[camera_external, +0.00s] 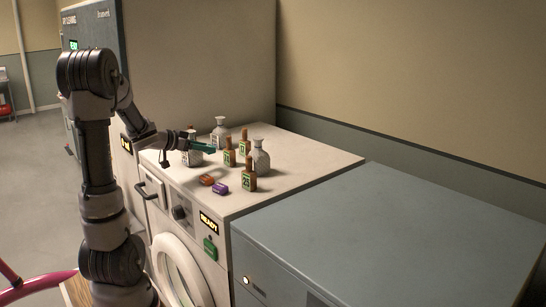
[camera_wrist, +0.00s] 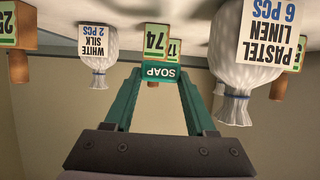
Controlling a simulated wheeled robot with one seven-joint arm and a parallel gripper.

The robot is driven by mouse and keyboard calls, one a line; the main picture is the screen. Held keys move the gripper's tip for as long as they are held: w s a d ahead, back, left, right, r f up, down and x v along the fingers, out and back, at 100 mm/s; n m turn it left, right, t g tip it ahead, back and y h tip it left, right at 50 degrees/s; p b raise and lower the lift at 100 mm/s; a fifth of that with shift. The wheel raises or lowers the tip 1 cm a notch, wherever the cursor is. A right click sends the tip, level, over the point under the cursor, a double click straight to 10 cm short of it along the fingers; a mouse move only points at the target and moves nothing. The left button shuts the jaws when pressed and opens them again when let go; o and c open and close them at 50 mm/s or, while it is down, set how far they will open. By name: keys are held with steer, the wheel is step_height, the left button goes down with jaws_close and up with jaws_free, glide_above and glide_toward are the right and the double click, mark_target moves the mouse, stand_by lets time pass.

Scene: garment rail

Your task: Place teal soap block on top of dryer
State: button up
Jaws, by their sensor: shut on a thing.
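My gripper (camera_external: 206,149) is shut on the teal soap block (camera_wrist: 160,73), which shows its SOAP label between the green fingertips in the wrist view. The gripper reaches out level over the left part of a white front-loading machine's top (camera_external: 310,160), among bottles. This machine has a round door and a READY sign; I cannot tell for sure that it is the dryer. The block appears held above the surface. In the external view the block is small and hard to tell from the fingers.
An orange block (camera_external: 207,180) and a purple block (camera_external: 221,188) lie near the front edge. The right of the white top and the lower grey machine's top (camera_external: 400,225) are clear.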

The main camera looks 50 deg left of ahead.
mark_target(206, 171)
steer(key=shift+f, duration=3.2)
steer(key=shift+f, duration=0.1)
steer(key=o, duration=1)
